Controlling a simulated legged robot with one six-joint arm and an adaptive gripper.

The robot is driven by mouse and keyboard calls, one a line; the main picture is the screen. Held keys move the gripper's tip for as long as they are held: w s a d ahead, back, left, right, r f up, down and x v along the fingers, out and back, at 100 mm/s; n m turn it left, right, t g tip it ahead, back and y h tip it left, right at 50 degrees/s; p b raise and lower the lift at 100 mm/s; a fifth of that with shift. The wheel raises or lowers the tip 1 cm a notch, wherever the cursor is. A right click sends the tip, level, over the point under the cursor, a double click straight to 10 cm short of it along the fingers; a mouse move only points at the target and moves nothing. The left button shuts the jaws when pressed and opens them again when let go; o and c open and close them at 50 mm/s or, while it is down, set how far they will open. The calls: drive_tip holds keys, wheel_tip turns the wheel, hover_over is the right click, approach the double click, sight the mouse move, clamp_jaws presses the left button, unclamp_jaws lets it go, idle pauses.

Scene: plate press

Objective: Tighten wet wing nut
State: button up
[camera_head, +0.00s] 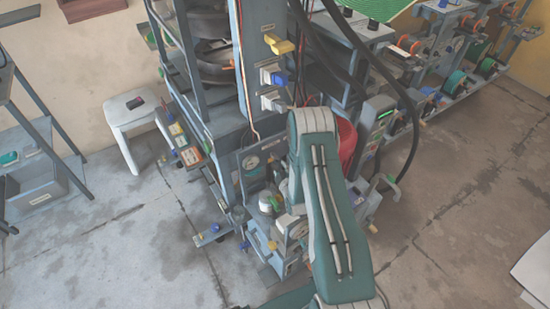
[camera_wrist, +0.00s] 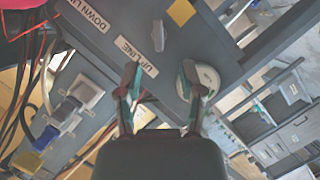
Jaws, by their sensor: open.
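In the wrist view, a small grey wing-shaped piece (camera_wrist: 157,38), which looks like the wing nut, stands out from a dark grey panel (camera_wrist: 125,22). It sits between the labels "DOWN LINE" (camera_wrist: 87,14) and "UP LINE" (camera_wrist: 136,55). I cannot tell whether it is wet. My gripper (camera_wrist: 160,72) is open and empty, its two fingers apart. In the picture, the wing-shaped piece lies just beyond the gap between the fingertips, and nothing is between them. In the head view, my arm covers this area, and I cannot make out the gripper or the nut.
A round white disc (camera_wrist: 207,82) is partly behind the right finger. Blue and white connectors (camera_wrist: 68,112) and loose cables are at left. In the head view, the press frame (camera_head: 205,110) stands upright, a black hose (camera_head: 408,110) hangs at right, and floor (camera_head: 470,180) is open there.

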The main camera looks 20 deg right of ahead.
sight(276, 159)
drive_tip(key=x, duration=0.8)
drive_tip(key=shift+w, duration=0.15)
drive_tip(key=shift+f, duration=0.1)
clamp_jaws()
